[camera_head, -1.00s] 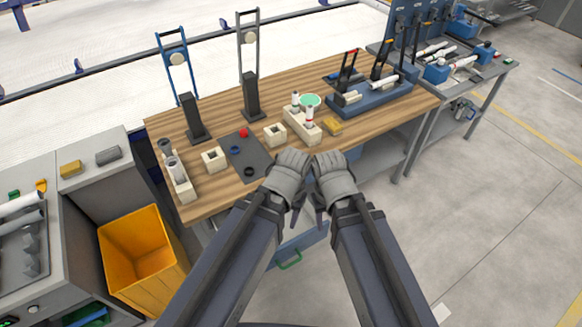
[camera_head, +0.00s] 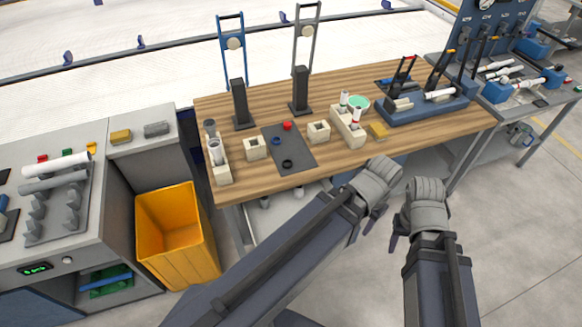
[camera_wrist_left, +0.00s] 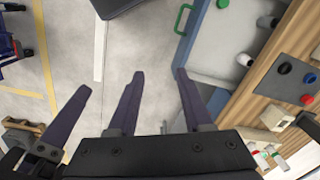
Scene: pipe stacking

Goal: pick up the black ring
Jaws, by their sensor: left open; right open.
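The black ring (camera_head: 287,163) lies flat on a dark grey mat (camera_head: 302,152) near the front edge of the wooden table. A blue ring (camera_head: 276,141) and a red ring (camera_head: 287,126) lie behind it on the mat. In the left wrist view the black ring (camera_wrist_left: 284,68) shows at the right, on the mat. My left gripper (camera_head: 375,188) is open and empty, in front of the table and right of the ring, well apart from it. Its dark fingers (camera_wrist_left: 158,75) show in the left wrist view. My right gripper (camera_head: 426,200) is open, farther right.
Cream square blocks (camera_head: 255,148) (camera_head: 318,132) flank the mat. A holder with grey pipes (camera_head: 221,173) stands at the left table end. Two black stands (camera_head: 240,103) (camera_head: 301,88) rise behind. A yellow bin (camera_head: 172,235) stands on the floor at left.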

